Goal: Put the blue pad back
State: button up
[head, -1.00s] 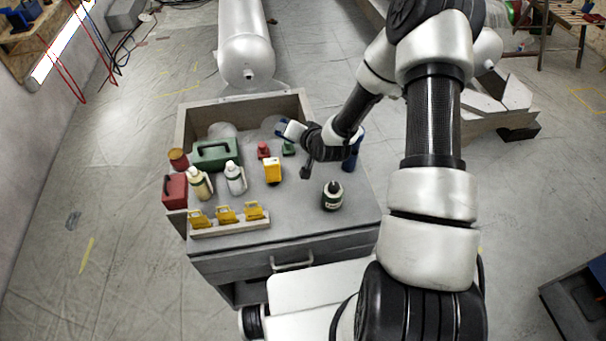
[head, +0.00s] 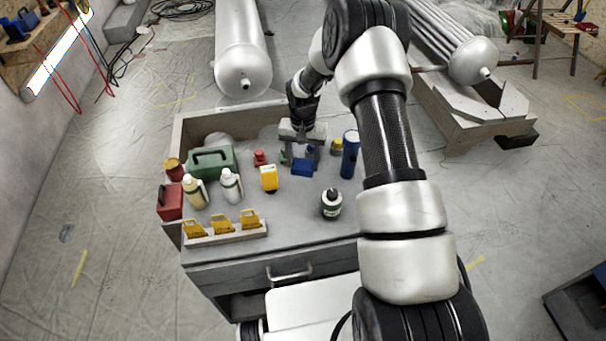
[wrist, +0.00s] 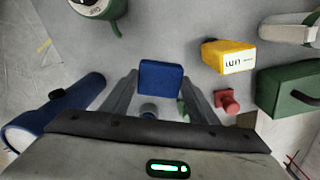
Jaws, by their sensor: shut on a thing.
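The blue pad (head: 302,169) is a small blue block between my fingertips, over the back right part of the bench top (head: 290,215). My gripper (head: 303,163) points down and is shut on it. In the wrist view the pad (wrist: 160,77) sits between the two grey fingers (wrist: 160,90), its broad face toward the camera. I cannot tell whether the pad touches the bench top or hangs just above it.
A green case (head: 212,162), two pale bottles and a rack of yellow items (head: 222,227) fill the left.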

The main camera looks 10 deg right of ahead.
aim_at(303, 172)
jog(key=shift+f, duration=2.7)
jog(key=o, duration=0.9)
jog(key=shift+o, duration=0.2)
